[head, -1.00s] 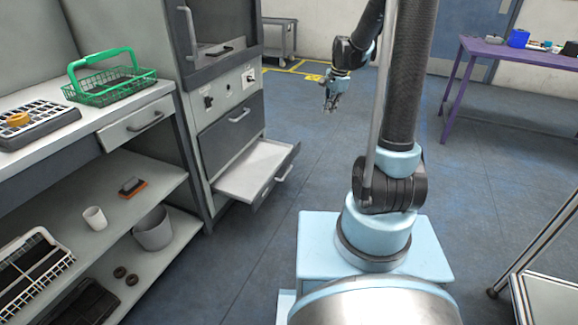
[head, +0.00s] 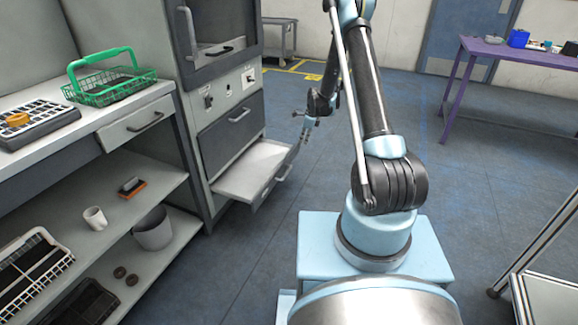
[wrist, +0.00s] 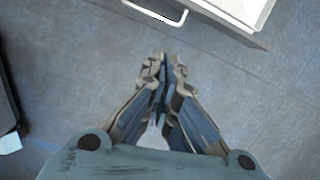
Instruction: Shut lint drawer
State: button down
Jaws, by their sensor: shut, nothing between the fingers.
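The lint drawer (head: 250,174) is pulled out from the bottom of the grey cabinet, low above the floor. It is a pale, shallow tray with a bar handle (head: 284,172) on its front. The drawer's corner (wrist: 240,12) and handle (wrist: 160,12) show at the top of the wrist view. My gripper (head: 296,150) is shut and empty. It appears near the drawer's front right corner in the head view. In the wrist view its fingertips (wrist: 163,62) are below the handle in the picture, with floor behind them. I see no contact with the drawer.
A closed dark drawer (head: 232,125) is above the lint drawer, under a panel with switches. A shelf bench with a green basket (head: 112,85) stands at left. A purple table (head: 510,52) is at the back right. The floor before the cabinet is clear.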

jog(key=m, duration=0.2)
send_near(290, 169)
jog(key=x, duration=0.4)
jog(key=a+x, duration=0.1)
jog(key=x, duration=0.1)
jog(key=shift+w, duration=0.1)
jog(key=shift+w+a+r, duration=0.1)
jog(key=shift+w+a, duration=0.05)
jog(key=shift+a, duration=0.2)
